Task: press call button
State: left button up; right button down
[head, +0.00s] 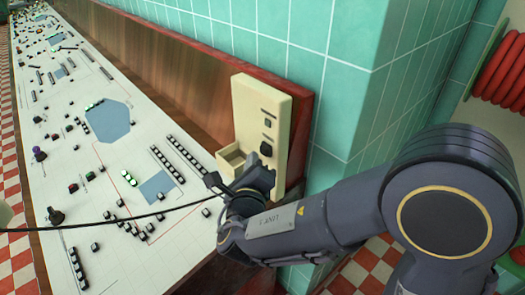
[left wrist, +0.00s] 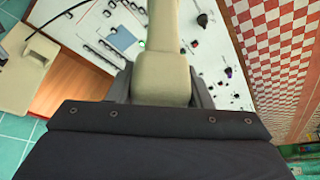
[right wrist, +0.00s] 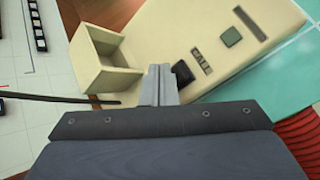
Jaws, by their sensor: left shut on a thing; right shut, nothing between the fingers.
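A cream call panel (head: 243,105) stands against the wall at the end of the console, with an open cradle box (head: 230,160) on its left. The right wrist view shows a black button (right wrist: 182,73) beside a "CALL" label (right wrist: 201,61) and a grey-green square (right wrist: 230,36) farther up. My right gripper (right wrist: 160,75) is shut and empty, its tips close to the left of the black button; I cannot tell whether they touch. My left gripper (left wrist: 164,88) is shut on a cream handset (left wrist: 165,50), whose end shows at the head view's left edge.
A black cord (head: 135,218) runs across the head view from the panel area to the left. The long white console (head: 75,150) carries several small switches and knobs. A green tiled pillar (head: 350,70) and a coiled red hose (head: 502,75) are to the right.

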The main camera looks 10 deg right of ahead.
jog(key=shift+d, duration=0.1)
dwell(0.5)
jog(key=shift+w+d, duration=0.25)
jog(key=shift+d, duration=0.05)
jog(key=shift+w+d, duration=0.2)
jog(key=shift+d, duration=0.05)
dwell(0.7)
dwell(0.3)
jog(key=shift+s+a, duration=0.5)
jog(key=shift+a, duration=0.15)
jog(key=s+a, duration=0.1)
jog(key=a, duration=0.1)
jog(key=s+a+p, duration=0.1)
jog(key=s+a, duration=0.1)
dwell(1.2)
